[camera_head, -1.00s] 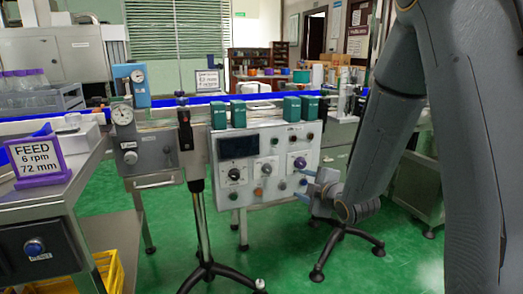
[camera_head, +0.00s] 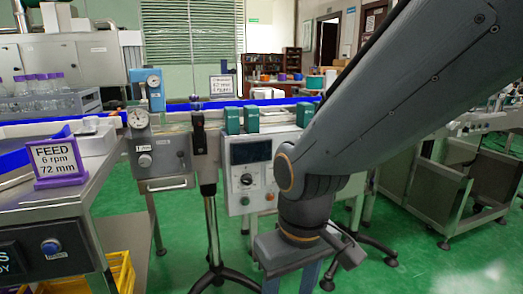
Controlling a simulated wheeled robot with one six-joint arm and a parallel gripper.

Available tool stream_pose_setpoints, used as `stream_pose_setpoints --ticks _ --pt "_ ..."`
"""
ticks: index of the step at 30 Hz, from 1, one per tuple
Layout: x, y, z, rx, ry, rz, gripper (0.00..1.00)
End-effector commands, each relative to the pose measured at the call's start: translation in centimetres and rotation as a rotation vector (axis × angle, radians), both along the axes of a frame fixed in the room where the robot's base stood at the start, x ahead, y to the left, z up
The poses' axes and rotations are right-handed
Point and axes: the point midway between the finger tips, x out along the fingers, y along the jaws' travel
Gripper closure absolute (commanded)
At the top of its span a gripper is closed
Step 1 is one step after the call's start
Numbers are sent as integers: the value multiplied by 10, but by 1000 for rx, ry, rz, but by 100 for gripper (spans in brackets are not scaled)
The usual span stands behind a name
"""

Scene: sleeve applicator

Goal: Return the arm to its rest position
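My arm comes in from the upper right and folds down in front of the control panel (camera_head: 241,180). My gripper (camera_head: 291,281) hangs low before the panel, over the green floor, pointing down. Its two fingers stand apart with floor showing between them, and nothing is seen held. The fingertips are cut off by the bottom edge. My arm hides the right part of the panel, where its other knobs are. A dark display and a knob (camera_head: 246,180) show on its left part.
A steel table (camera_head: 60,205) with a purple-framed FEED sign (camera_head: 57,161) stands at left, a yellow crate (camera_head: 120,271) below. A black stand (camera_head: 212,215) rises left of my gripper. A grey cart (camera_head: 433,195) stands at right. Green floor is open at lower right.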

Motion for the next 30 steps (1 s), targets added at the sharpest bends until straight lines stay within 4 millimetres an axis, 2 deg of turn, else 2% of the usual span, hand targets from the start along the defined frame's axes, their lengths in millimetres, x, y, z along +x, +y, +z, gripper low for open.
stream_pose_setpoints --ticks 2,14,20,30 --pt "-23 2 5 -6 53 -27 51" --pt "-16 -27 48 -16 49 -123 51" --pt "-15 -51 82 -24 51 -200 51" --pt "-19 -102 143 -36 55 -346 51"
